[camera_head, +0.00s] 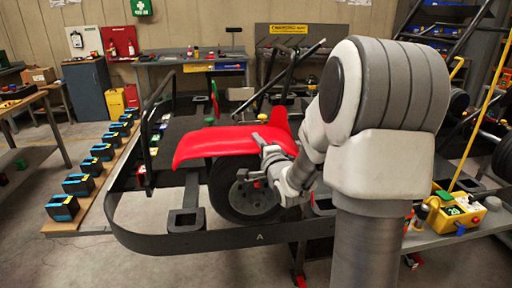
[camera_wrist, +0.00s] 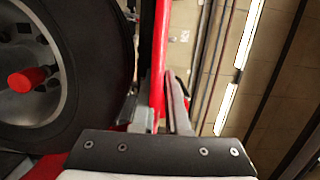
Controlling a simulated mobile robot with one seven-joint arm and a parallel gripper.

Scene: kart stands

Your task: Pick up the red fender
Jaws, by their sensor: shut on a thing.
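The red fender (camera_head: 212,143) is a long curved piece above the kart's wheel (camera_head: 240,196) in the head view, with a raised red part at its right end. My gripper (camera_head: 262,143) reaches in from the right and is shut on the fender's near edge. In the wrist view the fender (camera_wrist: 158,60) is a narrow red upright strip between my gripper's fingers (camera_wrist: 160,112).
A dark kart frame with a curved front bar (camera_head: 150,241) surrounds the wheel. Black and blue boxes (camera_head: 78,185) line a wooden board at left. A yellow box (camera_head: 456,213) stands on the right bench. Grey floor is open at front left.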

